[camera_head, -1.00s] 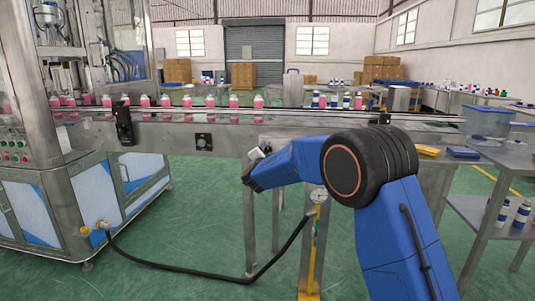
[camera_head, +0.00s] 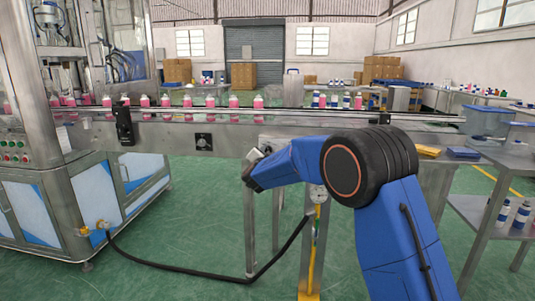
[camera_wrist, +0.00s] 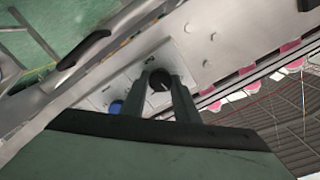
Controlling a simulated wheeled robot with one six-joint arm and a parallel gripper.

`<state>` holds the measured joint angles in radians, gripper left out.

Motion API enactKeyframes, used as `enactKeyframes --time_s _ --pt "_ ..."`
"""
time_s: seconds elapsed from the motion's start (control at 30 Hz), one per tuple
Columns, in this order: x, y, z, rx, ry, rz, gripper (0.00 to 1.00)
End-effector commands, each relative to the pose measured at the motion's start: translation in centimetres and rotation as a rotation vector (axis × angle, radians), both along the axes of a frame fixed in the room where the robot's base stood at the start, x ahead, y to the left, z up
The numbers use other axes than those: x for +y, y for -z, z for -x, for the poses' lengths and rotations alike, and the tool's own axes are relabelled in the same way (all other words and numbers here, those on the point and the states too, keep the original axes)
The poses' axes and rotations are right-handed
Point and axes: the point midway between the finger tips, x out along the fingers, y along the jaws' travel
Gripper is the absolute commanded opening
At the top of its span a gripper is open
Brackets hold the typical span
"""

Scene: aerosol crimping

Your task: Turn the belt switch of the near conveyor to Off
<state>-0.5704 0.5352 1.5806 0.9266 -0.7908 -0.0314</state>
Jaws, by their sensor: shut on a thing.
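In the wrist view, a round black knob (camera_wrist: 160,82) sits on a pale plate (camera_wrist: 128,88) on the conveyor's metal side. My gripper (camera_wrist: 160,84) has one finger on each side of the knob and is shut on it. Dark marks show on the plate just beyond the knob, too small to read, and the knob's pointing direction cannot be told. In the head view, the near conveyor (camera_head: 235,133) runs across the picture. My wrist reaches its side, but the fingertips and the gripped knob cannot be made out there.
A blue round part (camera_wrist: 116,107) sits beside my finger in the wrist view. Pink bottles (camera_head: 234,101) stand in a row on the conveyor. A dark box with a dial (camera_head: 203,142) is on its side, left of my wrist. A black hose (camera_head: 190,273) lies on the green floor.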

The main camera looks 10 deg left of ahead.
Motion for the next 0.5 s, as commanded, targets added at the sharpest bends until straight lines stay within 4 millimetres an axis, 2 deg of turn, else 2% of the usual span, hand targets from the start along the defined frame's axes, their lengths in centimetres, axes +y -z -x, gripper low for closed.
enactKeyframes --time_s 0.5 --pt "0.01 0.15 0.03 0.017 0.0 0.449 0.05"
